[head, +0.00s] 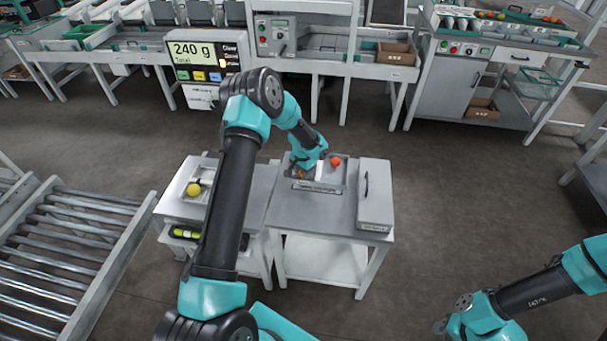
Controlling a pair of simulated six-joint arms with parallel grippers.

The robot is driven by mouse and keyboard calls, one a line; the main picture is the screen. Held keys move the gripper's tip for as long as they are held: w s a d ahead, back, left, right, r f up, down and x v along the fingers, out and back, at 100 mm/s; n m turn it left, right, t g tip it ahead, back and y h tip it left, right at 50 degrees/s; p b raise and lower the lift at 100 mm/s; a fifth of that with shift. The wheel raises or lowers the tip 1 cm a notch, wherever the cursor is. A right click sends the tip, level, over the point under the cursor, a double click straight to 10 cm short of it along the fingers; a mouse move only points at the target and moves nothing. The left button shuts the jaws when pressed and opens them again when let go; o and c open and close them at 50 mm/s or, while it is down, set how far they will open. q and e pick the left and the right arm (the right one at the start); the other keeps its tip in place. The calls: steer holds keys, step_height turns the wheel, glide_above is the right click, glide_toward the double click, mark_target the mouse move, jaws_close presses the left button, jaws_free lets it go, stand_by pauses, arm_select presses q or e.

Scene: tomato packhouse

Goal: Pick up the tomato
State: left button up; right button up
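A red tomato (335,160) sits in the right part of a shallow grey tray (318,187) on a white stand. My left gripper (301,174) reaches down into the left part of the same tray, to the left of the red tomato and apart from it. A small orange patch shows at its fingertips. The fingers are too small and partly hidden to tell whether they are open or hold anything. My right gripper (440,326) is low at the bottom right, far from the tray, and its fingers are not clear. A yellow tomato (193,189) lies on the left stand.
A grey box with a handle (375,195) stands right of the tray. A roller conveyor (65,250) is at the left. A display reading 240 g (205,60) and sorting benches (330,60) stand behind. Floor (460,195) is clear at the right.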

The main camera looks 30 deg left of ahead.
arm_select(q)
steer(key=shift+r, duration=0.1)
steer(key=shift+r, duration=0.6)
steer(key=shift+s+d+r, duration=0.1)
steer(key=shift+s+r, duration=0.1)
steer(key=shift+r, duration=0.4)
steer(key=shift+s+d+r, duration=0.1)
steer(key=shift+s+r, duration=0.1)
steer(key=shift+r, duration=0.35)
steer(key=s+d, duration=0.2)
steer(key=s, duration=0.2)
steer(key=s+d+r, duration=0.1)
steer(key=s+d, duration=0.2)
steer(key=s, duration=0.1)
steer(key=s+d, duration=0.3)
steer(key=s, duration=0.1)
steer(key=shift+s+r, duration=0.15)
steer(key=shift+s, duration=0.25)
